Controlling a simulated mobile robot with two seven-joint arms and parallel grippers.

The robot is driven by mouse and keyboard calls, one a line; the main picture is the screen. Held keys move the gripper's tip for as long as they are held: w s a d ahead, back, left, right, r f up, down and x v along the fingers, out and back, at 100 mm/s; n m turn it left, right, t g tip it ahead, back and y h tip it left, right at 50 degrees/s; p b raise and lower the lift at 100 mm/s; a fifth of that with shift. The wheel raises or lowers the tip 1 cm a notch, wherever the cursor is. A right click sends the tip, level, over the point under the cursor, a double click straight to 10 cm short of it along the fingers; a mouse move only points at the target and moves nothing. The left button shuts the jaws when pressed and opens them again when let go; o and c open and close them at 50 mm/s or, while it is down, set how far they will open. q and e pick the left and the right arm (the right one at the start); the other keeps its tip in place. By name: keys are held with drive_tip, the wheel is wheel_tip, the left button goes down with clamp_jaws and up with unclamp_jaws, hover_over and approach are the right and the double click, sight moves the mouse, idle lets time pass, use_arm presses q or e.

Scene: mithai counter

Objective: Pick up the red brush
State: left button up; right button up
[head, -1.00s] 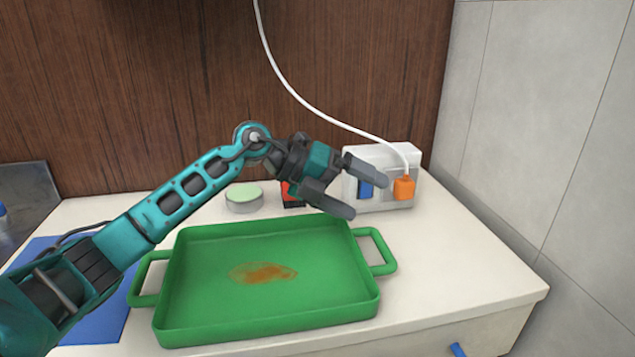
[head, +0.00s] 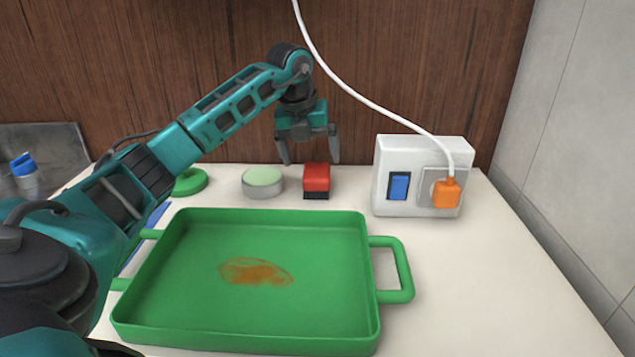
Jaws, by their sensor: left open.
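The red brush (head: 316,179) stands on the white counter behind the green tray, red block on top and dark bristles below. My left gripper (head: 309,160) is open and points down. Its fingers are at the brush's upper end in the picture, one to the left of it and one close to its right edge. I cannot tell whether a finger touches the brush. Nothing is held. My right gripper is not in view.
A green tray (head: 372,300) with an orange-brown stain lies in front. A round pale-green-topped tin (head: 262,182) stands just left of the brush. A white socket box (head: 388,150) with an orange plug (head: 446,192) and hanging cable is to the right. Counter (head: 480,290) at right is clear.

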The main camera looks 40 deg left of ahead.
sight(315, 170)
use_arm(q)
drive_tip(key=shift+b+x, duration=0.4)
drive_tip(key=shift+x, duration=2.65)
drive_tip(key=shift+w, duration=0.1)
drive_tip(key=shift+r, duration=0.1)
drive_tip(key=shift+c, duration=0.4)
drive_tip(key=c, duration=1)
